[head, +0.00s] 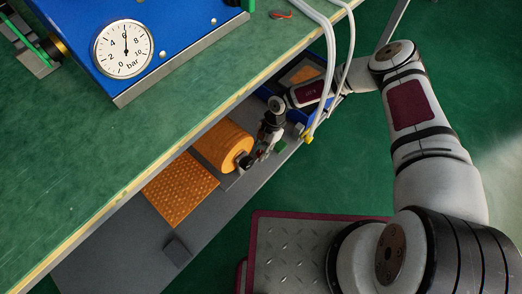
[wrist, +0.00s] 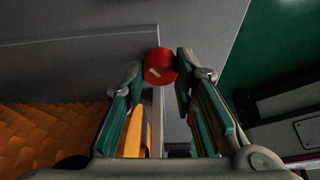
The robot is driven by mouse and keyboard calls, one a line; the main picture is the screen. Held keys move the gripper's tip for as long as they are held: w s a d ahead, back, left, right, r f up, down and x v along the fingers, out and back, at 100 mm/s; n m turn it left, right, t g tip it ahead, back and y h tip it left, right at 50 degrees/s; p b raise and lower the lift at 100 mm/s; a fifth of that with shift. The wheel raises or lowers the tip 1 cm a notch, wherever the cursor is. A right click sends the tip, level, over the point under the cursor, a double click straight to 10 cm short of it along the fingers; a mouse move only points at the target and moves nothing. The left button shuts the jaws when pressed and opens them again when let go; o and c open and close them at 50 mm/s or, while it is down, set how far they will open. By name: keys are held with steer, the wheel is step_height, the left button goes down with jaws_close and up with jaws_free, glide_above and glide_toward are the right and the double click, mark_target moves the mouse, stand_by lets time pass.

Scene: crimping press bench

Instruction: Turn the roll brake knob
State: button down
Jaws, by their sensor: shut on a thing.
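The roll brake knob (wrist: 160,63) is a red round cap with a short white mark, seen between my fingertips in the wrist view. The mark slants, with its right end lower. My gripper (wrist: 161,78) is shut on the knob, one finger on each side. In the head view my gripper (head: 259,154) reaches under the bench to the right end of the orange roll (head: 222,146). I cannot make out the red knob there. A dark hub (head: 244,161) shows at the roll's end.
A patterned orange sheet (head: 180,190) lies on the grey lower shelf (head: 125,255). The green bench top (head: 120,140) overhangs it, carrying a blue press with a pressure gauge (head: 123,49). White hoses (head: 331,60) hang beside my forearm. A blue bin (head: 304,72) stands behind.

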steer(key=shift+w+n+g+h, duration=0.1)
steer(key=shift+n+g+h, duration=0.45)
steer(key=shift+n, duration=1.65)
steer(key=shift+h, duration=0.25)
steer(key=c, duration=1.3)
jaws_free()
steer(key=v, duration=1.2)
